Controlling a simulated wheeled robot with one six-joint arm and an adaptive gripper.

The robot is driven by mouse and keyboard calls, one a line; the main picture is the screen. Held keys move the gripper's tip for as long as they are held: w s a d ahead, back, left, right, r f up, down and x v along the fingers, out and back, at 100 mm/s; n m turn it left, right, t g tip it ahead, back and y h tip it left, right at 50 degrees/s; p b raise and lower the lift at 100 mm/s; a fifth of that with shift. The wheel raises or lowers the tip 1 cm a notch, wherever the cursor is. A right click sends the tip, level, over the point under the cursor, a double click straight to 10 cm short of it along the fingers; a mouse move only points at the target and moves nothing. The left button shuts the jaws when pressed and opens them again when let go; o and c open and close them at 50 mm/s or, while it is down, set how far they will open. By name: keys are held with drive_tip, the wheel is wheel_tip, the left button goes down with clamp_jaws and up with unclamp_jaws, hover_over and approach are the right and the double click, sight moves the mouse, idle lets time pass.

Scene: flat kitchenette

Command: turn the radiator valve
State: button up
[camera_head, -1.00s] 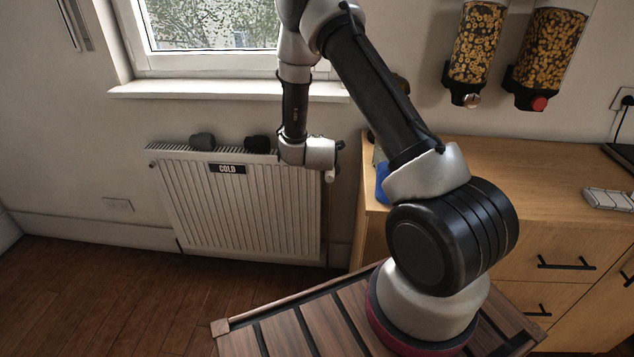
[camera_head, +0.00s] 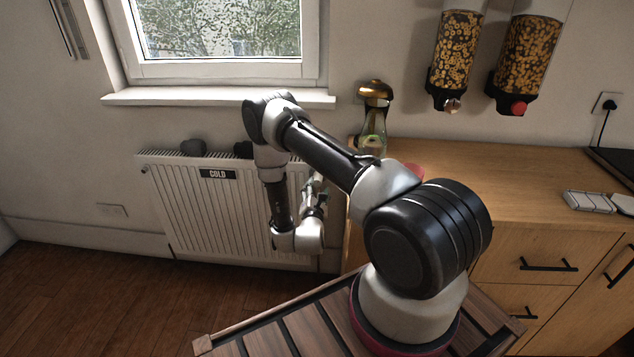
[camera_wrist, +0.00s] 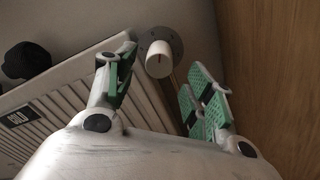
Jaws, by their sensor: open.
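The radiator valve shows in the wrist view as a white round knob (camera_wrist: 159,60) with a dark line on its face, set on a grey round dial. My gripper (camera_wrist: 163,70) is open, its green-padded fingers on either side of the knob in the picture. The knob looks a little beyond the fingertips; I cannot tell whether they touch it. In the head view my gripper (camera_head: 316,190) is at the radiator's right end, pointing up, and the knob cannot be made out there. The white radiator (camera_head: 205,215) stands under the window with a sign (camera_head: 217,174) reading COLD.
Two dark bundles lie on the radiator top, one at the left (camera_head: 193,146). A wooden cabinet (camera_head: 470,165) stands right of the radiator, and its side fills the wrist view's right (camera_wrist: 270,80). A glass bottle (camera_head: 374,125) stands on it. Floor (camera_head: 100,290) at left is clear.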

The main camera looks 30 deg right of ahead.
drive_tip(key=x, duration=0.6)
drive_tip(key=c, duration=1)
